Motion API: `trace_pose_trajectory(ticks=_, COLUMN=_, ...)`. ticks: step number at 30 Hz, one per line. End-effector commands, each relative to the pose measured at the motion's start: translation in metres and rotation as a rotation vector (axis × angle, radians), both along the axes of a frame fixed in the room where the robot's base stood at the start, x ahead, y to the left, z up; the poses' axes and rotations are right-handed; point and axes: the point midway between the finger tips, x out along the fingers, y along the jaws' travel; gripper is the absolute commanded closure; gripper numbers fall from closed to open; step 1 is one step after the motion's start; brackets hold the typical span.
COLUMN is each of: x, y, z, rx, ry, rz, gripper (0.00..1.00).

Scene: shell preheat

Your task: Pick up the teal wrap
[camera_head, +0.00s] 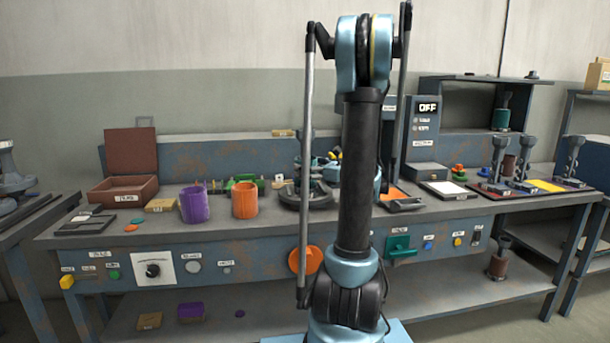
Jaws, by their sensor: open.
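A small teal cylinder (501,119) stands on the raised shelf at the back right, with a dark fitting rising from its top. It looks like the teal wrap, but it is too small to be sure. A purple fluted sleeve (194,205) and an orange sleeve (245,200) stand upright on the bench at left of centre. My arm rises in the middle of the picture and folds over at the top.
The long blue workbench (150,238) spans the view. An open brown box (124,190) stands at its left. A dark round fixture (291,197) sits near centre. Several grey clamp stands stand on the right, near a grey cabinet reading OFF (424,126). The lower shelf (270,305) is mostly clear.

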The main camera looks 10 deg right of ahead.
Motion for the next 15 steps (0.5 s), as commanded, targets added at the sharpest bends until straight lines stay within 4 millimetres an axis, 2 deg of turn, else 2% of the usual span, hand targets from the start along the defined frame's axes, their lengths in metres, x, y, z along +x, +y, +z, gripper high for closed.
trace_pose_trajectory(ticks=3, x=-0.0001, y=-0.0003, z=-0.0001, rx=0.0, ry=0.0, rz=0.0, gripper=0.08)
trace_pose_trajectory(ticks=9, x=-0.0001, y=-0.0004, z=-0.0001, rx=0.0, ry=0.0, rz=0.0, gripper=0.53)
trace_pose_trajectory(ticks=15, x=-0.0002, y=-0.0005, z=-0.0001, rx=0.0, ry=0.0, rz=0.0, gripper=0.53)
